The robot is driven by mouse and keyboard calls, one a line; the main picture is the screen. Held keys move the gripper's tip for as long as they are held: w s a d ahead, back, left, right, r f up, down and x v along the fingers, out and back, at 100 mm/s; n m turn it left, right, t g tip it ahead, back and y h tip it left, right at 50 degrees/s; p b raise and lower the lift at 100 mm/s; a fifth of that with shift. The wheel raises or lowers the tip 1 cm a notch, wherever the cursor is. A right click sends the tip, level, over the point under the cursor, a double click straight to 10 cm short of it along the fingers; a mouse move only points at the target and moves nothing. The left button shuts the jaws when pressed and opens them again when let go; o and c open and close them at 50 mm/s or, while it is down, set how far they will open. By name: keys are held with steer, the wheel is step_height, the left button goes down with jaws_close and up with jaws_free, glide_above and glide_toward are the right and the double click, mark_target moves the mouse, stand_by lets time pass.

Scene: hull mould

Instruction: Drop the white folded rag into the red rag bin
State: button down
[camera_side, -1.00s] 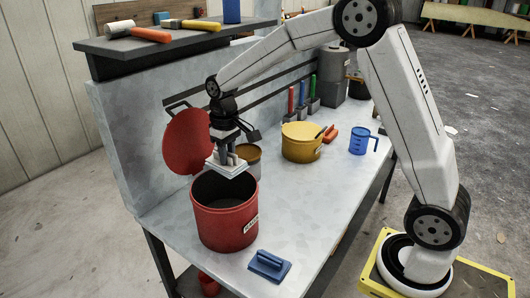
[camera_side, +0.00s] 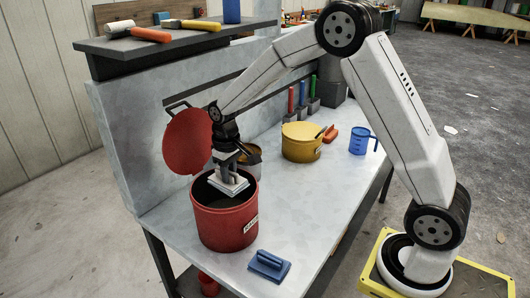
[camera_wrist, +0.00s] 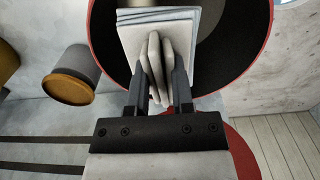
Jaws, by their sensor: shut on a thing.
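The white folded rag (camera_side: 229,184) is pinched in my gripper (camera_side: 228,172) at the mouth of the red rag bin (camera_side: 226,222). In the wrist view the rag (camera_wrist: 137,42) is a flat stack with a raised fold between the two fingers of my gripper (camera_wrist: 162,85). The bin's rim (camera_wrist: 262,55) curves around it there, with the dark inside beyond. The bin is open, and its round red lid (camera_side: 187,141) stands tilted up behind it. Whether the rag's underside is below the rim is hard to tell.
A yellow tub (camera_side: 301,142) and a blue measuring jug (camera_side: 362,141) stand farther back on the bench. A blue float tool (camera_side: 269,265) lies in front of the bin. A grey can with an orange-brown top (camera_wrist: 70,80) is close beside the bin.

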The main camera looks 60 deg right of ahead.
steer(key=shift+c, duration=2)
jaws_free()
steer(key=shift+r, duration=0.1)
steer(key=shift+r, duration=3.8)
steer(key=s+a+f+t, duration=0.1)
steer(key=s+f, duration=0.2)
steer(key=s, duration=0.6)
steer(key=s+a+f+t, duration=0.1)
steer(key=s+f, duration=0.3)
steer(key=s, duration=0.5)
steer(key=shift+s+a+f+t, duration=0.15)
steer(key=shift+s+a+t, duration=0.15)
steer(key=shift+s+a, duration=0.1)
